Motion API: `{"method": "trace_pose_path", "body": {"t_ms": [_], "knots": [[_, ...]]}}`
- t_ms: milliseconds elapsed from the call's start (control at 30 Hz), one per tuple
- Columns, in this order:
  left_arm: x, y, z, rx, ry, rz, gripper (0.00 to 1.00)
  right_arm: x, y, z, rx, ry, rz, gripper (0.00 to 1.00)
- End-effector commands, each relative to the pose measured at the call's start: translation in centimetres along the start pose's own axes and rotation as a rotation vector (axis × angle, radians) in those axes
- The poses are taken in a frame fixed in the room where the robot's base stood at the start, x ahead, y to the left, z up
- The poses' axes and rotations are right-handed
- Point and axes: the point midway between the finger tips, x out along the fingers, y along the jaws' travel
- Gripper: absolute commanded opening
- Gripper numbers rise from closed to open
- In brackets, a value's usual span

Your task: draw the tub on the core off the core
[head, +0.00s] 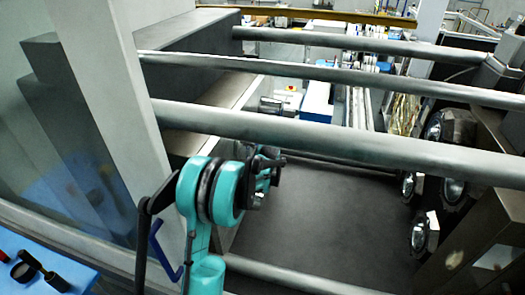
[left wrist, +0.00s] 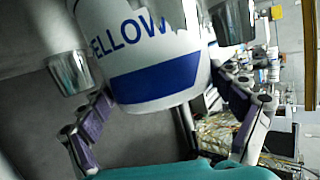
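A white tub (left wrist: 150,60) with blue lettering ending in "ELLOW" and a blue band fills the top middle of the left wrist view. The core under it is hidden. Bare metal cores (left wrist: 68,72) (left wrist: 232,22) show on both sides of the tub. My left gripper (left wrist: 168,115) is open, with one purple-padded finger at each side of the tub's near end. I cannot tell whether the pads touch it. In the head view my left gripper (head: 268,168) is below the bars, and I cannot make out the tub there. My right gripper is not in view.
Thick grey bars (head: 330,130) cross above my left arm, and another (head: 290,277) runs below it. Round metal parts (head: 420,235) stand at the right. A pale upright panel (head: 105,80) stands left of the arm. A blue surface (head: 75,278) holds small black items.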

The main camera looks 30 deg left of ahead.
Motion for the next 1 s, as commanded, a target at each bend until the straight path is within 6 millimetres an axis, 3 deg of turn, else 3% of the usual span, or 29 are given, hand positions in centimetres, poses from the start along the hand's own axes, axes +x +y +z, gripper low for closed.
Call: {"method": "trace_pose_path", "body": {"t_ms": [1000], "knots": [[-1.1, -0.3, -3.7, 0.001, 0.001, 0.001, 0.64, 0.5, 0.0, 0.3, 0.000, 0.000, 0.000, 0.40]]}}
